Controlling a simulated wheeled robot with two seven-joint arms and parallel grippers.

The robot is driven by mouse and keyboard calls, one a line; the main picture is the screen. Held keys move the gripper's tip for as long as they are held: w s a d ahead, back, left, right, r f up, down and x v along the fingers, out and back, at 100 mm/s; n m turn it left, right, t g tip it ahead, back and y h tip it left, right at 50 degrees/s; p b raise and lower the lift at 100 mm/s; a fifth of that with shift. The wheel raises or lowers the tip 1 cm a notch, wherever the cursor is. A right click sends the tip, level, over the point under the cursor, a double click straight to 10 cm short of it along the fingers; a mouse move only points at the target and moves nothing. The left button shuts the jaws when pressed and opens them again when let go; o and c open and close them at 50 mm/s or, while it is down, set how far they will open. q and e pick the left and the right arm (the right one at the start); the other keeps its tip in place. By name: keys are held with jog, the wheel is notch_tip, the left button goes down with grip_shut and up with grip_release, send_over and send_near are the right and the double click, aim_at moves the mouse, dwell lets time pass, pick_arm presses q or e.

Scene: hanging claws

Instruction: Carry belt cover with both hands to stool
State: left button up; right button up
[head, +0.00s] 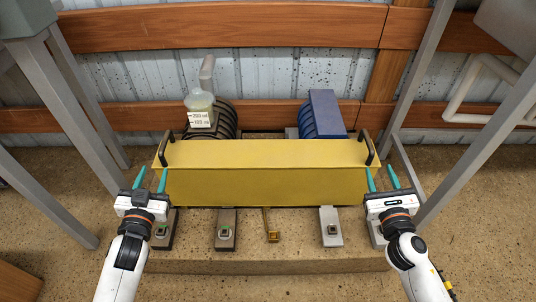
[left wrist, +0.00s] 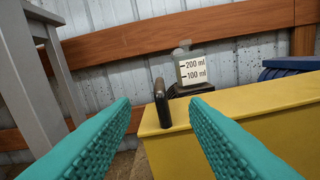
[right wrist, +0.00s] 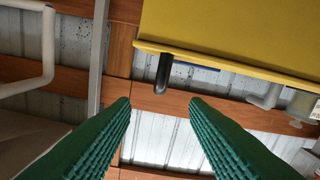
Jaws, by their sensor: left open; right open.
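The yellow belt cover (head: 265,170) is a long box with a dark upright handle at each end. Its left handle (head: 167,147) also shows in the left wrist view (left wrist: 162,102), beyond the fingers. Its right handle (head: 368,147) also shows in the right wrist view (right wrist: 163,73), ahead of the fingers. My left gripper (head: 151,179) is open and empty at the cover's left end, short of the handle. My right gripper (head: 382,179) is open and empty at the right end, also short of its handle. I cannot make out a stool for certain.
Behind the cover are a dark ribbed motor (head: 226,120) with a bottle (head: 200,108) marked in ml, and a blue unit (head: 327,112). Grey legs (head: 85,120) slant at the left and grey posts (head: 480,150) at the right. Several small blocks lie along the concrete plinth (head: 275,260).

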aim_at(168, 132)
pick_arm(q)
jog(key=w, duration=1.2)
jog(key=shift+f, duration=0.1)
pick_arm(e)
jog(key=w, duration=1.2)
jog(key=shift+f, duration=0.1)
pick_arm(q)
jog(key=shift+c, duration=0.5)
pick_arm(e)
jog(key=shift+c, duration=0.5)
pick_arm(q)
grip_shut()
pick_arm(e)
grip_shut()
